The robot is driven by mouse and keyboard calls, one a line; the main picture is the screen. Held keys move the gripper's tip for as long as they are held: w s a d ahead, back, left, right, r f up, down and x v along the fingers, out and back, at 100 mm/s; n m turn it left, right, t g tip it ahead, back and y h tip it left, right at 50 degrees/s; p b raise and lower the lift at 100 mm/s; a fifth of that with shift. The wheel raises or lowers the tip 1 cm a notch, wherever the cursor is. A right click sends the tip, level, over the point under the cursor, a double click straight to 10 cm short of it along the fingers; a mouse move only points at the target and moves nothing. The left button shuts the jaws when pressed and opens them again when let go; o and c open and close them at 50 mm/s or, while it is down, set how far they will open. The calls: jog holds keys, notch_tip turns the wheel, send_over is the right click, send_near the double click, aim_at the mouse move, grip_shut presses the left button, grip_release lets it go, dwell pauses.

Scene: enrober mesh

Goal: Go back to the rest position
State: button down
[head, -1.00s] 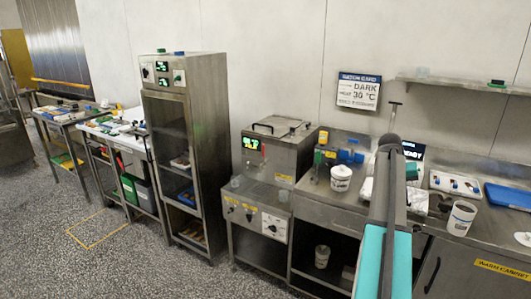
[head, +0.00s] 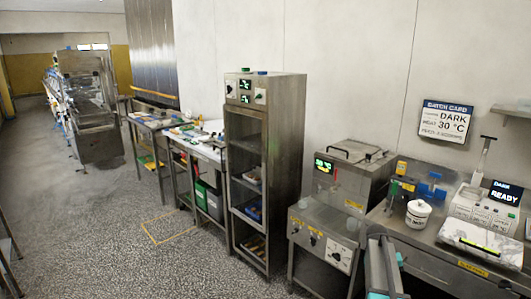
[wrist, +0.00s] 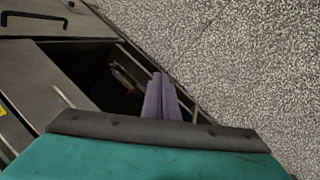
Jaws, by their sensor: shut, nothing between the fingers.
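My gripper (wrist: 161,96) shows in the wrist view as two purple fingers lying side by side, shut with nothing between them. Beneath them are a dark open space in a steel unit and speckled floor. In the head view only part of my arm, grey and teal, shows at the bottom right of centre, in front of the steel counter; I cannot make out the fingers there.
Right of centre stands a steel machine (head: 345,185) with a lit display. A tall steel cabinet (head: 290,120) stands left of it. The counter (head: 425,240) holds a white tub (head: 417,215) and a device reading READY (head: 483,210). Speckled floor (head: 120,215) is open at left.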

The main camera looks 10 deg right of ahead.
jog(key=s+a+f+n+g, duration=0.1)
jog(key=s+a+f, duration=0.2)
jog(key=a+f, duration=0.45)
jog(key=s+a+f+n+y, duration=0.1)
jog(key=s+a+f, duration=0.4)
jog(key=a, duration=0.4)
jog(key=s+a+f+n+g, duration=0.1)
jog(key=s+a+f+n, duration=0.1)
jog(key=a+f, duration=0.6)
jog(key=s+a+f+y, duration=0.1)
jog(key=s+a+f, duration=0.3)
jog(key=s+a, duration=0.4)
jog(key=s+a+f+n+g+y, duration=0.1)
jog(key=s+a+f, duration=0.3)
jog(key=s+a, duration=0.5)
jog(key=s, duration=0.7)
jog(key=shift+n, duration=0.3)
